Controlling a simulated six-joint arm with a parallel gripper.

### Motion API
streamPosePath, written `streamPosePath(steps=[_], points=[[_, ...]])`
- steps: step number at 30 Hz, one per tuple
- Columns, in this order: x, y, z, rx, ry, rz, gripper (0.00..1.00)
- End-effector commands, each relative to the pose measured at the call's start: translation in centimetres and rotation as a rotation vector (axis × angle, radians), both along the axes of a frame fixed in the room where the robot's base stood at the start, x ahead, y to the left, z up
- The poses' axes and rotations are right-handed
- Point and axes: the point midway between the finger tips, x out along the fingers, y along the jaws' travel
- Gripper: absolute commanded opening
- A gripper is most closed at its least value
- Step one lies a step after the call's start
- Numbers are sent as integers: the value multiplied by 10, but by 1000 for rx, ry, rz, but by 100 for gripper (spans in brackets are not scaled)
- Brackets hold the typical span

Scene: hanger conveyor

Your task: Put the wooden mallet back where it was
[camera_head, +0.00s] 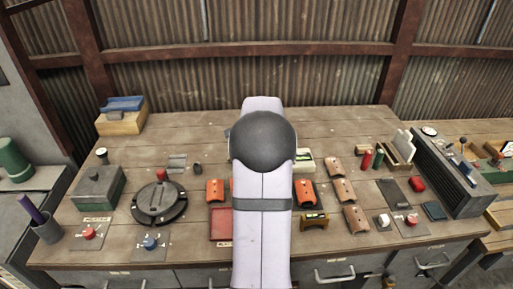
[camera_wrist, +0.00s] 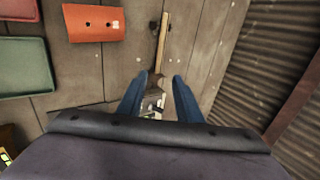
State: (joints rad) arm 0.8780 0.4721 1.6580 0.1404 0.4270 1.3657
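In the wrist view, a long thin wooden handle (camera_wrist: 161,45) lies over the bench planks, running up from between my fingertips. A small dark block (camera_wrist: 154,81) sits at its lower end, just between the tips. This looks like the wooden mallet, but I cannot make out the head clearly. My gripper (camera_wrist: 160,76) has its two blue fingers apart, one on each side of the block, with a gap showing on the right. I cannot tell whether the left finger touches it. In the head view my arm hides the gripper and this spot.
A corrugated wall (camera_wrist: 280,60) is on the right. The bench (camera_head: 330,128) is bare at the back; a round black fixture (camera_head: 159,203) stands left.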

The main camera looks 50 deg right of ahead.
Motion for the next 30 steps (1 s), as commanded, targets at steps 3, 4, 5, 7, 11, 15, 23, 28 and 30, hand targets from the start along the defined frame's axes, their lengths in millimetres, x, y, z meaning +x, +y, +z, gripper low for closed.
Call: streamPosePath(steps=[3,4,5,7,11,15,23,28,30], points=[[0,0,1,0,0,0,32],[0,0,1,0,0,0,32],[0,0,1,0,0,1,32],[1,4,0,-1,5,13,32],[10,33,-2,-9,50,117,32],[22,108,-9,-35,163,391,32],[-21,308,-35,-145,456,1259,32],[-90,394,-52,-227,595,1805,32],[-116,413,-57,-252,632,1973,32]])
